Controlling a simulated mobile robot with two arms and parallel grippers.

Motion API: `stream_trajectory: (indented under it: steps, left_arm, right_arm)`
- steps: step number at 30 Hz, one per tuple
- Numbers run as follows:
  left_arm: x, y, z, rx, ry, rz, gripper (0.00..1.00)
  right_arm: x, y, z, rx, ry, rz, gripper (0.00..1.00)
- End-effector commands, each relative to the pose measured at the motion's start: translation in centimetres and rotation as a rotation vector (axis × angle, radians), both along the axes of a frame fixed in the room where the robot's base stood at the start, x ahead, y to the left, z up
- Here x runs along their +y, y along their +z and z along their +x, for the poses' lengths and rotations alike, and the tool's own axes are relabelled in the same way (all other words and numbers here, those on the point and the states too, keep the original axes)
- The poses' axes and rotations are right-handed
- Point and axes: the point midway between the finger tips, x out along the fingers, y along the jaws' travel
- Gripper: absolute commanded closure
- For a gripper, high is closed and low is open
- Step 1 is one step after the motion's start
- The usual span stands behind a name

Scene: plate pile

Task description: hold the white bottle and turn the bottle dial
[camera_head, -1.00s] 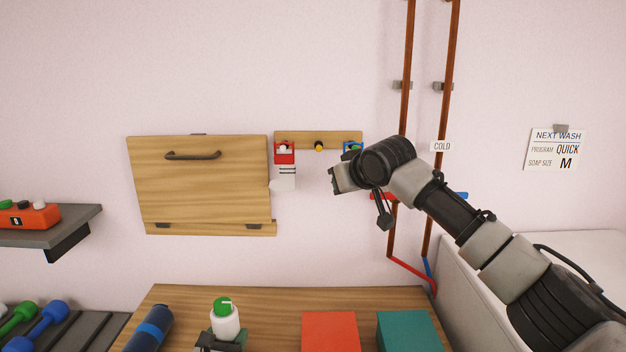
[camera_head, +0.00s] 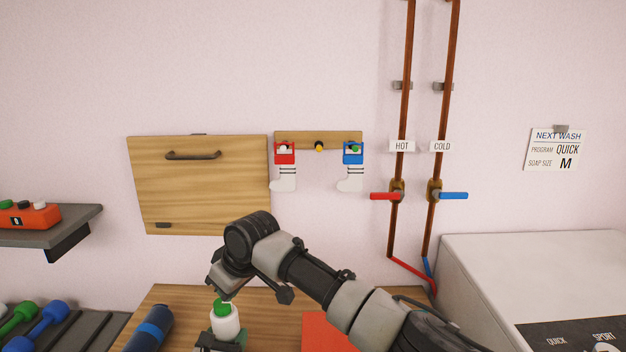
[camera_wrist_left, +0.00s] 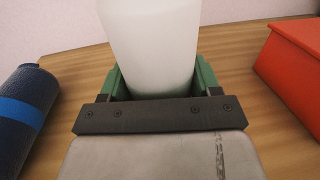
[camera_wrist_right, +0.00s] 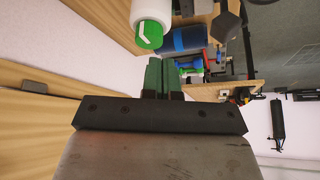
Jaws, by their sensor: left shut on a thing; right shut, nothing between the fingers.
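The white bottle (camera_head: 226,322) stands upright at the front of the wooden table, with a green dial (camera_head: 221,307) on top. My left gripper (camera_head: 222,340) is shut around the bottle's lower body; in the left wrist view the white bottle body (camera_wrist_left: 150,45) sits between its green fingers. My right gripper (camera_head: 214,284) is just above the dial, its arm coming in from the right. In the right wrist view its green fingers (camera_wrist_right: 160,76) are shut with nothing between them, close to the dial (camera_wrist_right: 149,36) but seemingly apart from it. The dial has a white mark.
A dark blue roll (camera_head: 149,330) lies left of the bottle. A red box (camera_head: 318,328) stands to the right, partly behind my right arm. A wooden cabinet (camera_head: 198,190), hanging socks (camera_head: 350,182) and pipes with valves (camera_head: 397,192) are on the wall.

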Motion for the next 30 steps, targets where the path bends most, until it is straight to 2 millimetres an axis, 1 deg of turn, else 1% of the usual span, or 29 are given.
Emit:
stream_trajectory:
  steps: [1,6,12,18,30]
  left_arm:
    - [0.0,0.1,0.0,-0.002,-0.001,0.0,0.75]
    - [0.0,0.1,0.0,-0.002,-0.001,0.0,0.75]
    - [0.0,0.1,0.0,-0.002,-0.001,0.0,0.75]
    - [0.0,0.1,0.0,-0.002,-0.001,0.0,0.75]
    - [-0.1,0.2,0.0,-0.005,-0.003,-0.001,0.75]
  right_arm:
    - [-0.1,-0.7,0.0,0.001,-0.001,-0.001,1.0]
    - [-0.1,-2.9,0.0,0.002,-0.003,0.0,1.0]
    - [0.0,-4.8,0.0,0.001,-0.001,0.003,1.0]
    - [-0.1,-5.6,0.0,-0.001,-0.001,0.001,1.0]
    - [-0.1,-5.9,0.0,0.004,-0.004,-0.003,1.0]
